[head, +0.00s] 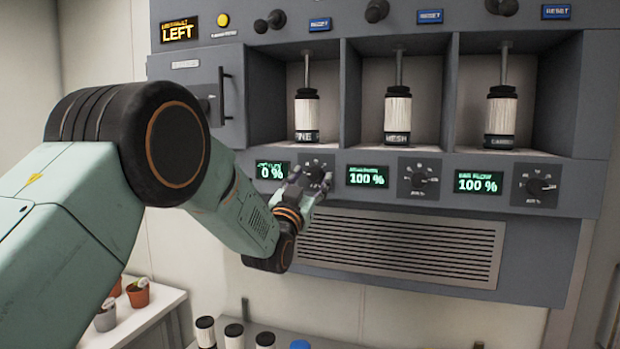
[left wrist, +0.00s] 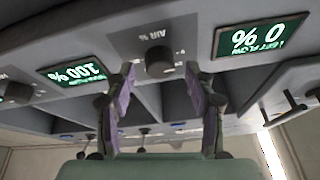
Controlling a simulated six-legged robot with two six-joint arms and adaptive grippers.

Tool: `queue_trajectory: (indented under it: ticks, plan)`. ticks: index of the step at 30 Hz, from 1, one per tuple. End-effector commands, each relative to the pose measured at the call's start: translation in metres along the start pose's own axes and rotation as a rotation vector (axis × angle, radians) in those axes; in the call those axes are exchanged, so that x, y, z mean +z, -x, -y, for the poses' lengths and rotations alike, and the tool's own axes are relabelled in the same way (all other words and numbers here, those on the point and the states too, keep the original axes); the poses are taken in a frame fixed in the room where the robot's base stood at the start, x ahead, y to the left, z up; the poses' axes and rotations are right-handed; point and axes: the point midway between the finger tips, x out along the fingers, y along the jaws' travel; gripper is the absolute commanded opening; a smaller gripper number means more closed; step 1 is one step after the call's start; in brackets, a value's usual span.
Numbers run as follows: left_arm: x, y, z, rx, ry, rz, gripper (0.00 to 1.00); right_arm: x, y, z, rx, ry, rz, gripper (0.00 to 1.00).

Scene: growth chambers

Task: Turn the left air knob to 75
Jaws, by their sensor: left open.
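The left air knob (head: 317,170) is a dark round knob on a grey panel, partly hidden by my left gripper (head: 307,184) in the head view. The green display (head: 272,171) beside it reads 0 %. In the left wrist view, which is upside down, the same knob (left wrist: 159,61) shows between the tips of my open left gripper (left wrist: 160,72), with one purple-padded finger on each side. I cannot tell whether the fingers touch it. My right gripper is in neither view.
The middle knob (head: 418,180) and right knob (head: 540,187) have displays reading 100 %. Bays above hold labelled filter bottles (head: 398,115). A vent grille (head: 400,248) lies below the knobs. A white shelf (head: 150,310) with small pots stands at lower left.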

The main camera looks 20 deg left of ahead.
Motion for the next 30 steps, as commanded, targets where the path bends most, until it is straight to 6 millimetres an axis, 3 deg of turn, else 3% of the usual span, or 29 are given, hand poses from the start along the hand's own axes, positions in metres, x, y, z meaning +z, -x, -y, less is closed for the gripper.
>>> queue_trajectory:
  ticks: [8,26,30]
  plan:
    - [0.0012,-0.0001,-0.0002,0.0,0.0,0.002,0.53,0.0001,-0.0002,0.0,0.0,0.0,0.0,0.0]
    - [-0.0005,-0.0004,-0.0006,0.001,-0.001,-0.002,0.02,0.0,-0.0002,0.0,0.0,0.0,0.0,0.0]
    - [-0.0008,-0.0005,0.0001,0.001,-0.003,-0.003,0.0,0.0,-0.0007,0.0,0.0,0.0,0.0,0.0]
